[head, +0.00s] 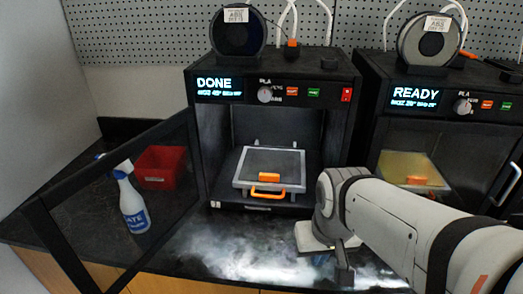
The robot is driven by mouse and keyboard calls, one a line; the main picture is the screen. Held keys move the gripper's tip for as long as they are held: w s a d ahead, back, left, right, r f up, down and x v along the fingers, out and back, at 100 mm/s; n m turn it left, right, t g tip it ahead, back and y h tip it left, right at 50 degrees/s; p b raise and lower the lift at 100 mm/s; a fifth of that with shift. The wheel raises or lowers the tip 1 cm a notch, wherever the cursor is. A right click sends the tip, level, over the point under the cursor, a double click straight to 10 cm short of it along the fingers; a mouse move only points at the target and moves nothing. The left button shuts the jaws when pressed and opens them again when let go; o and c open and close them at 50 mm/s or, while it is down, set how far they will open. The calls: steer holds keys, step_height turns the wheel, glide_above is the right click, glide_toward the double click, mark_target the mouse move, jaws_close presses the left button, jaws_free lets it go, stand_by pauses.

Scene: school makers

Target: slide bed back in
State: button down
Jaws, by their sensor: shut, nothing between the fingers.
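The left printer (196,140) shows DONE on its screen, and its chamber is open at the front. Its bed (240,183) is a grey plate with a light frame, lying level in the chamber near the front opening. An orange handle (267,193) is on the bed's front edge, and a small orange piece (269,177) lies on the plate. Short rail ends show behind the bed. My gripper (345,275) is shut and empty, low over the counter in front and to the right of the bed, apart from it. Its fingertips are partly hard to make out.
The left printer's framed door (62,245) stands swung open to the left. A spray bottle (133,205) and a red bin (158,167) show behind its pane. The right printer (368,130) reads READY. The counter (215,250) before the left printer is clear.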

steer(key=shift+w+d, duration=0.15)
steer(key=shift+w, duration=0.05)
steer(key=shift+r, duration=0.1)
